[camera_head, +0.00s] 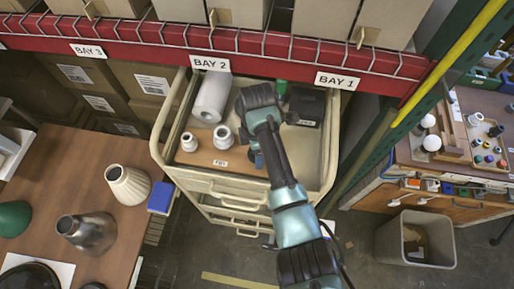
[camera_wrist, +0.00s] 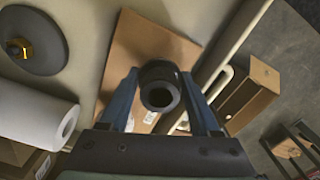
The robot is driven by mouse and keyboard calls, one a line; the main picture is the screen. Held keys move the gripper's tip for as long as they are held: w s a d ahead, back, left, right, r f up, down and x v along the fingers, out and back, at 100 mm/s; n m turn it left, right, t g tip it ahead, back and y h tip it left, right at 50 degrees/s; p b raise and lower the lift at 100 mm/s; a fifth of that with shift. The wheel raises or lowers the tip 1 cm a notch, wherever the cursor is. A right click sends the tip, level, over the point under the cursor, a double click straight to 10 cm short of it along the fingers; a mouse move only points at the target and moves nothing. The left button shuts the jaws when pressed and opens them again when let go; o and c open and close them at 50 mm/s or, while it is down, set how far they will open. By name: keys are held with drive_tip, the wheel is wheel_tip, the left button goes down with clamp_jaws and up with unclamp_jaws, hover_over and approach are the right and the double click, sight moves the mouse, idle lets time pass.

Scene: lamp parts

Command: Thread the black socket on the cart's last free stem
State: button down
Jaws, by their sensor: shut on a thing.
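My gripper (camera_head: 256,158) hangs over the cart (camera_head: 327,165) in the head view. In the wrist view its two blue fingers are shut on the black socket (camera_wrist: 160,88), a short black cylinder with its round opening towards the camera. The socket cannot be clearly made out in the head view. Two white sockets (camera_head: 189,142) (camera_head: 222,137) stand on the cart's brown board (camera_head: 205,158), left of my gripper. The board also shows beyond the socket in the wrist view (camera_wrist: 150,40). I cannot see a free stem; my arm and the socket cover part of the board.
A white roll (camera_head: 210,97) and a black box (camera_head: 307,106) lie at the cart's back. A grey disc (camera_wrist: 34,45) with a brass centre shows in the wrist view. The red shelf beam (camera_head: 270,48) runs behind. A table (camera_head: 90,160) with shades stands left, a bin (camera_head: 415,240) right.

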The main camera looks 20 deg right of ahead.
idle(0.3)
drive_tip(key=m+p, duration=0.1)
drive_tip(key=m, duration=0.3)
drive_tip(key=shift+r, duration=0.1)
drive_tip(key=m+p, duration=0.1)
drive_tip(key=m, duration=0.2)
drive_tip(key=m+p, duration=0.1)
drive_tip(key=m, duration=0.5)
drive_tip(key=shift+f+m, duration=0.2)
drive_tip(key=shift+m, duration=0.2)
drive_tip(key=shift+m+p, duration=0.4)
drive_tip(key=shift+m, duration=0.5)
drive_tip(key=m, duration=0.5)
